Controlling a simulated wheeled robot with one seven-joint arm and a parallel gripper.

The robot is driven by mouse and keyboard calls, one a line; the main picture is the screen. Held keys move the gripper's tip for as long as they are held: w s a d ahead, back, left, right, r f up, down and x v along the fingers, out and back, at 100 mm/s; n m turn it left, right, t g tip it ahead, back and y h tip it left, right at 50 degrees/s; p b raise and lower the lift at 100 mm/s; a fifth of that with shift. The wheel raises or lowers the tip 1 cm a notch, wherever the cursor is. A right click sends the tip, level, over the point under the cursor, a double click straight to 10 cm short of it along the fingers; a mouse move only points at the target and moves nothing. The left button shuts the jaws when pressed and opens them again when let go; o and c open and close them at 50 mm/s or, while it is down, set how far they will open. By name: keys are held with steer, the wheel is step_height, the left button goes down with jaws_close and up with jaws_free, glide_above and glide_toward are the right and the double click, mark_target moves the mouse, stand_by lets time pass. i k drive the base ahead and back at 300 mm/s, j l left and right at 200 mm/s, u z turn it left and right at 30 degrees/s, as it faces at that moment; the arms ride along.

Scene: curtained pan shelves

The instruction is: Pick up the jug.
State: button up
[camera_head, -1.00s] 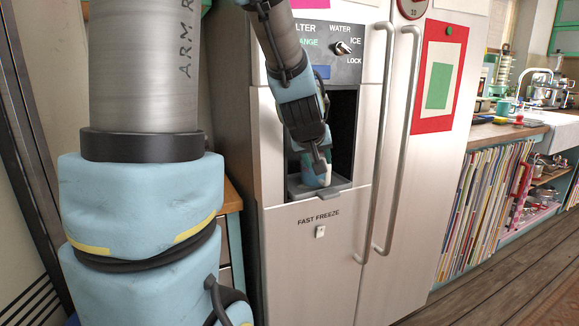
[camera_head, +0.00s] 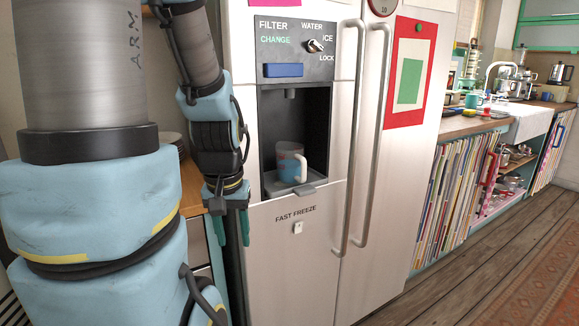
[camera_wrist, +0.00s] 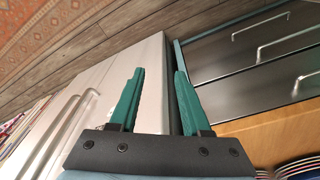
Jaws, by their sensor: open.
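A small blue and white vessel with reddish marks and a white handle (camera_head: 291,165), which may be the jug, stands upright on the tray in the fridge's dispenser recess. Its handle faces right and front. My gripper (camera_head: 231,232) hangs pointing down, left of and lower than the recess, apart from the vessel. Its green fingers are open and empty. In the wrist view the open fingers (camera_wrist: 159,76) have nothing between them, and the vessel is not seen there.
The silver fridge (camera_head: 310,255) has long vertical door handles (camera_head: 352,150). A wooden counter (camera_head: 193,205) with dark drawers (camera_wrist: 255,55) stands close to my gripper, with plates (camera_wrist: 298,168) on it. A sink counter (camera_head: 470,126) is at right. Wooden floor (camera_head: 440,285) lies clear.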

mark_target(291, 163)
steer(key=l+u, duration=0.15)
steer(key=l, duration=0.6)
steer(key=l+u, duration=0.2)
steer(key=l, duration=0.6)
steer(key=l+u, duration=0.15)
steer(key=l, duration=0.65)
steer(key=k+l+u, duration=0.15)
steer(key=l, duration=0.6)
steer(key=i+l+u, duration=0.1)
steer(key=l+u, duration=0.15)
steer(key=l, duration=0.65)
steer(key=l+u, duration=0.25)
steer(key=l, duration=0.65)
steer(key=l+u, duration=0.25)
steer(key=l, duration=0.7)
steer(key=k+l+u, duration=0.1)
steer(key=l+u, duration=0.2)
steer(key=l, duration=0.6)
steer(key=i+j, duration=0.15)
steer(key=j, duration=0.25)
